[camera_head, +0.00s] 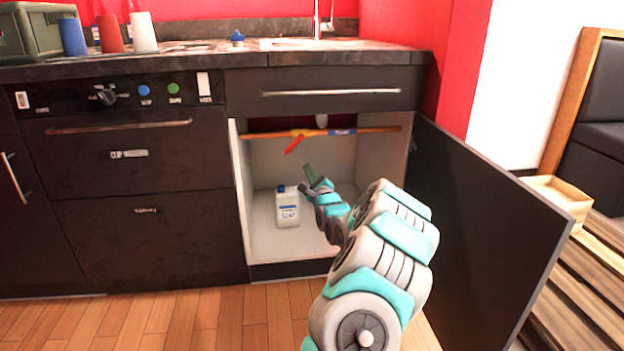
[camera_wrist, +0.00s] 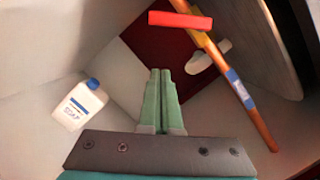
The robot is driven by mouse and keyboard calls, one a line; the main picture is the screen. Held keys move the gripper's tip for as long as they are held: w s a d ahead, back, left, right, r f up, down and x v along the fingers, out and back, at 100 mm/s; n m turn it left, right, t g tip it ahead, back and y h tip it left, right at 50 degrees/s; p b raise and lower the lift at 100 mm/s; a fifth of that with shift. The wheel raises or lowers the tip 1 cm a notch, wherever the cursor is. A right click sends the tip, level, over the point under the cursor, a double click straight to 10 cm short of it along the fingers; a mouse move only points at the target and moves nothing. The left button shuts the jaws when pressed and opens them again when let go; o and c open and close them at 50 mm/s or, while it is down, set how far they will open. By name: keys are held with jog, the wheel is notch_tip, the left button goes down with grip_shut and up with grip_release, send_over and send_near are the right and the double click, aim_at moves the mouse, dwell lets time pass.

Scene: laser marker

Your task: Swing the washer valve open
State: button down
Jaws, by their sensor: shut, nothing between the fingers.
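The washer valve is a red lever (camera_head: 295,143) on a copper-coloured pipe (camera_head: 365,131) that runs across the upper part of the open under-sink cabinet. In the head view the lever slants down to the left from the pipe. In the wrist view the red lever (camera_wrist: 180,20) shows at the top, crossing beside the pipe (camera_wrist: 222,65). My gripper (camera_head: 310,173) is inside the cabinet opening, below the lever and apart from it. In the wrist view its green fingers (camera_wrist: 161,76) are together with nothing between them.
A white bottle (camera_head: 287,208) with a blue cap stands on the cabinet floor, left of my gripper. The cabinet door (camera_head: 480,220) stands open on the right. A drawer front (camera_head: 330,92) is above the opening. A white fitting (camera_wrist: 205,58) sits beside the pipe.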

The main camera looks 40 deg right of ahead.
aim_at(287, 151)
jog(key=shift+w+a+r+b, duration=0.1)
jog(key=shift+w+a+r, duration=0.15)
jog(key=shift+w+r, duration=0.4)
jog(key=shift+w+a+r+b, duration=0.1)
jog(key=shift+w+a+r, duration=0.1)
jog(key=shift+w+r, duration=0.45)
jog(key=shift+w+a+r+b, duration=0.1)
jog(key=shift+w+a+r, duration=0.25)
jog(key=shift+w, duration=0.45)
jog(key=shift+w+a+r+m+h+p, duration=0.25)
jog(key=shift+m+p, duration=0.2)
jog(key=shift+m, duration=0.45)
jog(key=shift+w+a+r, duration=0.4)
jog(key=shift+a+r, duration=0.1)
jog(key=shift+a, duration=0.2)
jog(key=shift+w+a+r+m+h+b, duration=0.2)
jog(key=shift+a+r+m+h+b, duration=0.1)
jog(key=shift+r+m+b, duration=0.15)
jog(key=shift+w+a+r+m+h+b, duration=0.15)
jog(key=shift+a+r+m+b, duration=0.15)
jog(key=shift+m, duration=0.25)
jog(key=shift+r, duration=0.2)
